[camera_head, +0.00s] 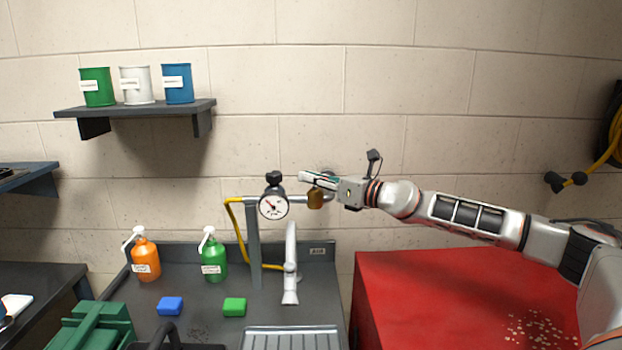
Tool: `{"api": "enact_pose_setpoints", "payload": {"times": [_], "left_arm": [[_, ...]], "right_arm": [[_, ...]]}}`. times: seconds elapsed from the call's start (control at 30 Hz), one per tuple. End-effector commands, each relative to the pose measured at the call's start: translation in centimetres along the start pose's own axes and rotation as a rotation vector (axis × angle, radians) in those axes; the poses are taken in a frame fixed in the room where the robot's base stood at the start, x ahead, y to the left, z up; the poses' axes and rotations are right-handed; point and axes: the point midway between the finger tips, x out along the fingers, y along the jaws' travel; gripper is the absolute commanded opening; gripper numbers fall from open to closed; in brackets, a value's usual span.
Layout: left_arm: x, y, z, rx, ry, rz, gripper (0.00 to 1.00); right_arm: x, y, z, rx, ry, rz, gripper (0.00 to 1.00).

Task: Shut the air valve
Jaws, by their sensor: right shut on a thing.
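The air line stands behind the dark bench, with a round white gauge (273,204), a black knob (273,178) above it and a brass-coloured body (315,199) to its right. The air valve is at the right part of this pipe, mostly hidden by my gripper. My right gripper (318,181) comes in from the right, just above the brass body. It is shut on the air valve, apparently at its handle; the fingers hide the handle, so I cannot tell its angle. My left gripper is not in view.
A small AIR label (317,251) is on the bench's back edge. A yellow hose (236,222) runs beside the grey post. A grey tap (290,265) stands below the pipe. Orange (146,260) and green (214,258) bottles stand left. A red cabinet (440,300) lies under my right arm.

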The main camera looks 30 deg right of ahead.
Motion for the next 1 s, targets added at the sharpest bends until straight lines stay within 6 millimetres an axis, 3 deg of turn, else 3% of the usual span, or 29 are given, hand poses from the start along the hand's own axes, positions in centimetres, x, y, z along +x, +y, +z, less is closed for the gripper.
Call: {"api": "enact_pose_setpoints", "payload": {"times": [0.07,0.1,0.13,0.57,1.0], "left_arm": [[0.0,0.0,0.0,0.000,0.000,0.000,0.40],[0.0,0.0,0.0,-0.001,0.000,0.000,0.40],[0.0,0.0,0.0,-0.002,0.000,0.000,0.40],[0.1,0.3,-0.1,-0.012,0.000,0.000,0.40],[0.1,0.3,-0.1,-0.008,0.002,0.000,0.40]], "right_arm": [[0.0,0.0,0.0,0.000,0.000,0.000,0.00],[0.0,0.0,0.0,0.000,0.000,0.000,0.22],[0.0,0.0,0.0,0.000,0.000,0.000,0.29],[-0.5,-0.1,0.0,0.001,0.000,-0.001,0.29],[-5.9,-0.1,-0.2,0.001,0.003,-0.002,0.29]]}}
